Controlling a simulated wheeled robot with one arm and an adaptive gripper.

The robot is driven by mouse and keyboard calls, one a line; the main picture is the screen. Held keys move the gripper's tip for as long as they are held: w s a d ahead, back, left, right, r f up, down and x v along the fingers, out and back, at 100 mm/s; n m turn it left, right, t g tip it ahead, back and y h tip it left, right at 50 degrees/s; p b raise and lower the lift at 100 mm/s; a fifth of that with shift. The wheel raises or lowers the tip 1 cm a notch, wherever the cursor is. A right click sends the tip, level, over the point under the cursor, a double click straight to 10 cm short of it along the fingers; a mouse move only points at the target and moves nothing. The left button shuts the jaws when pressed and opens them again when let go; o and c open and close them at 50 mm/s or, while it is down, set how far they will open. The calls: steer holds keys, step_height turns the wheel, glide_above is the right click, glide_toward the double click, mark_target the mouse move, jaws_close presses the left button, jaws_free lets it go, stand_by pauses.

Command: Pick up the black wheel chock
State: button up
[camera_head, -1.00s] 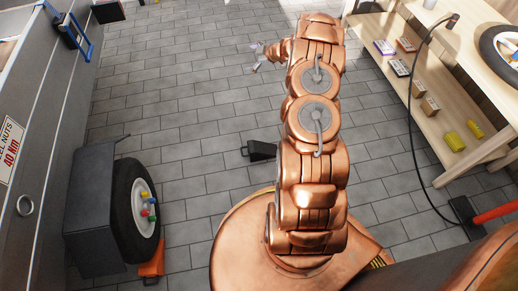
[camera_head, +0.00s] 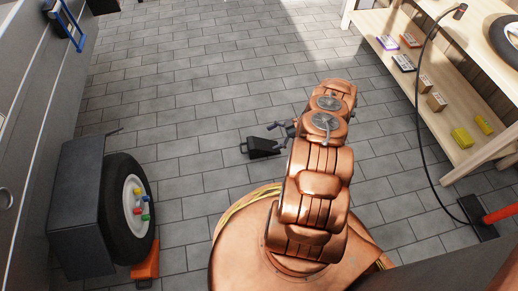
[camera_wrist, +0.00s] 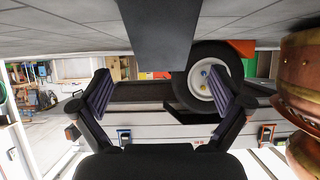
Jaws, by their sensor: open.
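The black wheel chock (camera_head: 262,147) lies on the grey tiled floor near the middle of the head view, with a small handle at its left end. My gripper (camera_head: 277,134) is close to its right side, low over the floor, jaws open and empty. The chock's far side is hidden in that view.
A wheel (camera_head: 130,205) with coloured nuts stands against a dark grey box (camera_head: 75,205) at left, an orange chock (camera_head: 146,264) beside it. A wooden shelf unit (camera_head: 437,120) with small boxes and a black cable (camera_head: 417,110) is at right. Floor around the black chock is clear.

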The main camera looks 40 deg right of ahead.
mark_target(263, 144)
steer(key=b+x, duration=0.1)
steer(key=x, duration=0.2)
steer(key=b+x, duration=0.2)
steer(key=x, duration=0.1)
steer(key=shift+s+d+f, duration=0.15)
steer(key=shift+s+f, duration=0.1)
steer(key=shift+f, duration=0.05)
steer(key=shift+w+a+f, duration=0.1)
steer(key=shift+w+a, duration=0.1)
steer(key=shift+a, duration=0.25)
steer(key=c, duration=1.6)
